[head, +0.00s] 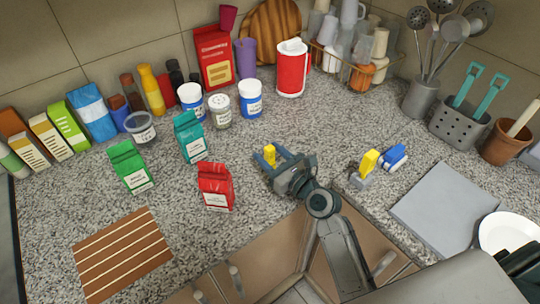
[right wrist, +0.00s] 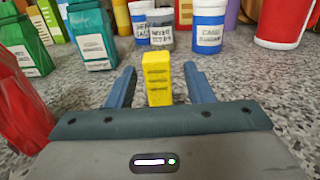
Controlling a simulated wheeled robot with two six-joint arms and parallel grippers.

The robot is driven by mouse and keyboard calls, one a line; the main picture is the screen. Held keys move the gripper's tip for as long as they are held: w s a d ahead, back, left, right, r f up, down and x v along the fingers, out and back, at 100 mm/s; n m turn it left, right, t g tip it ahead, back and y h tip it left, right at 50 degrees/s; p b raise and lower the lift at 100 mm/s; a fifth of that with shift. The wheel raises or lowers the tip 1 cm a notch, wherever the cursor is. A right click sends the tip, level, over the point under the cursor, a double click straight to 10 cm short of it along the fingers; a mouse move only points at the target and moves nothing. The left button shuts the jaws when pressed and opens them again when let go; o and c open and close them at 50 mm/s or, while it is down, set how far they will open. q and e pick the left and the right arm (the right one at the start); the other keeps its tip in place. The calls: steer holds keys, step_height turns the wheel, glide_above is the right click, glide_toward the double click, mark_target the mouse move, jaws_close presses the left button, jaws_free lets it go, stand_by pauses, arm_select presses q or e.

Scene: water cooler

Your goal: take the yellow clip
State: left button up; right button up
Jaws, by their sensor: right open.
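A small yellow clip (head: 270,154) stands upright on the speckled counter. In the right wrist view the yellow clip (right wrist: 158,82) is between the two blue fingers, with a gap on each side. My right gripper (head: 274,161) is open around it, low over the counter; its fingers also show in the right wrist view (right wrist: 160,88). The clip's lower end is partly hidden by the gripper body. A second yellow piece (head: 369,161) with a grey part stands further right, next to a blue clip (head: 394,157). My left gripper is not in view.
A red packet (head: 215,186) stands just left of the gripper. A teal packet (head: 190,137), a green packet (head: 130,167) and several jars are behind and left. A grey board (head: 445,207) lies at right. The counter's front edge is close to my right arm.

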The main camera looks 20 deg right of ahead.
steer(key=shift+w+a, duration=0.3)
steer(key=shift+w, duration=0.35)
steer(key=shift+w+a, duration=0.15)
steer(key=shift+w, duration=0.25)
steer(key=shift+s, duration=0.1)
jaws_close()
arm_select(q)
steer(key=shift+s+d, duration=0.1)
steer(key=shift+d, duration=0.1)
